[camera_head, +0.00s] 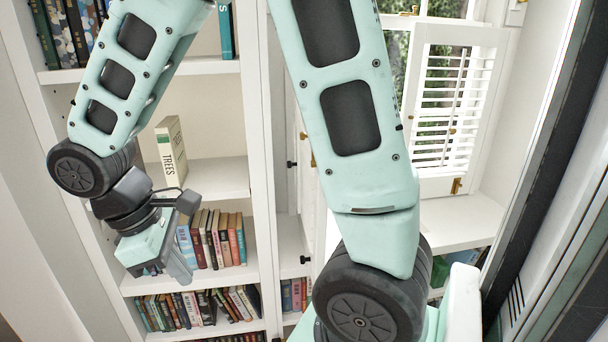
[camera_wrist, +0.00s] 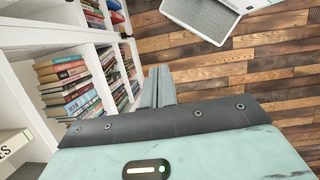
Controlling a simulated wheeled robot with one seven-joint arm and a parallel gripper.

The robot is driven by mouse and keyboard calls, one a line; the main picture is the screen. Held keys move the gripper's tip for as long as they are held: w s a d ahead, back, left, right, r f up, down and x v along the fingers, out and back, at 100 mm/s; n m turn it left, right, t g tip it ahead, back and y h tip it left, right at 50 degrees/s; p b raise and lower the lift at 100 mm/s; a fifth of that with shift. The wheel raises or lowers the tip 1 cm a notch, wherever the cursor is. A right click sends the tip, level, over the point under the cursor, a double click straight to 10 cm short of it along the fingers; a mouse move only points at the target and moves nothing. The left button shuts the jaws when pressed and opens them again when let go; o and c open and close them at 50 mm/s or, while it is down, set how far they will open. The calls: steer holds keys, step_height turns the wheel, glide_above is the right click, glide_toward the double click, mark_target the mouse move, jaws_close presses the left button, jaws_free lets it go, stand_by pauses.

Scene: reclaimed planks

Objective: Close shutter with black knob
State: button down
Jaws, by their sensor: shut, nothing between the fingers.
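A white louvered shutter (camera_head: 447,105) stands at the window on the right in the head view. A small brass fitting (camera_head: 457,186) shows at its lower edge; I see no black knob on it. A narrow white panel (camera_head: 310,190) left of the window is mostly hidden by my arm. A small black knob (camera_head: 291,163) sticks out near that panel; I cannot tell which part it belongs to. My gripper (camera_head: 180,268) is shut and empty in front of the bookshelf, well left of both. Its closed fingers (camera_wrist: 158,88) point over the floor in the wrist view.
A white bookshelf (camera_head: 215,180) with several rows of books (camera_head: 210,238) stands close behind my gripper. A second black knob (camera_head: 304,259) sits lower down. A dark frame (camera_head: 540,190) bounds the right side.

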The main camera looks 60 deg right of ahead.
steer(key=w+d+r+g+h+p, duration=0.1)
steer(key=w+d+r+g+p, duration=0.2)
steer(key=d, duration=1)
steer(key=w+d+r+g+h+p, duration=0.15)
steer(key=d+r+p, duration=0.25)
steer(key=d, duration=0.9)
steer(key=p, duration=0.3)
glide_toward(317, 199)
step_height(317, 199, down, 3)
steer(key=shift+s+d+f+m+g+p, duration=0.2)
steer(key=shift+s+d+p, duration=0.1)
steer(key=shift+s+d, duration=0.2)
steer(key=shift+s+d+f+m+g+p, duration=0.1)
steer(key=shift+s+d+f+m+p, duration=0.1)
steer(key=shift+s+d+p, duration=0.25)
steer(key=shift+s+d+f, duration=0.2)
steer(key=shift+s+d, duration=0.15)
steer(key=shift+d, duration=0.1)
